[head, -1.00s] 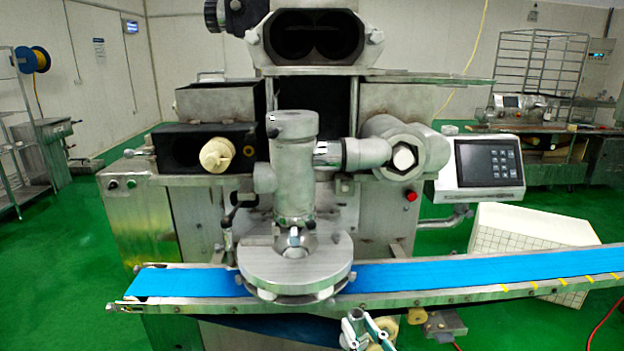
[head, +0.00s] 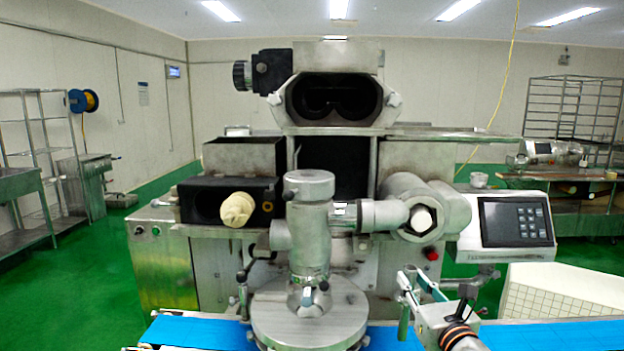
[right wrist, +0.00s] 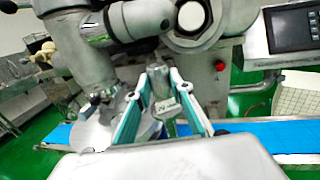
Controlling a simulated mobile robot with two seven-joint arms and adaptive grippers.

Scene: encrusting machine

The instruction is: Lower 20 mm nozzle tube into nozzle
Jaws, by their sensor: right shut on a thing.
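The nozzle assembly, an upright grey metal cylinder (head: 308,240), stands at the front of the machine above a round metal disc (head: 310,322). My right gripper (head: 414,284) is to the right of the cylinder and apart from it, in front of the machine. In the right wrist view its two green-edged fingers (right wrist: 161,98) are shut on a small silver metal piece (right wrist: 166,106) with dark marks, which looks like the nozzle tube. The marks are too blurred to read. The inside of the nozzle is hidden. My left gripper is not in view.
A horizontal pipe (head: 383,215) joins the cylinder to the machine on the right. A blue conveyor belt (head: 540,335) runs below the disc. A control panel (head: 512,222) and a white crate (head: 565,291) are at the right. Open room lies above the belt beside the panel.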

